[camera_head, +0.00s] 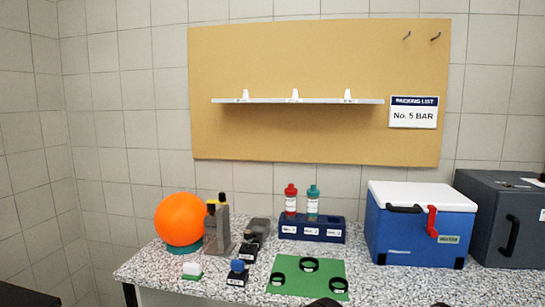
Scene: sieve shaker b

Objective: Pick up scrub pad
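The scrub pad appears to be the small block with a white top and green base (192,271), lying flat on the speckled worktop near its front left edge. It is small in the picture, and nothing covers it. My gripper cannot be made out. A dark rounded shape shows at the bottom edge of the picture, and I cannot tell what it is.
A green mat (285,267) bears black rings. A blue rack (312,230) holds two bottles. A blue cooler (418,230) and grey case (500,220) stand right.

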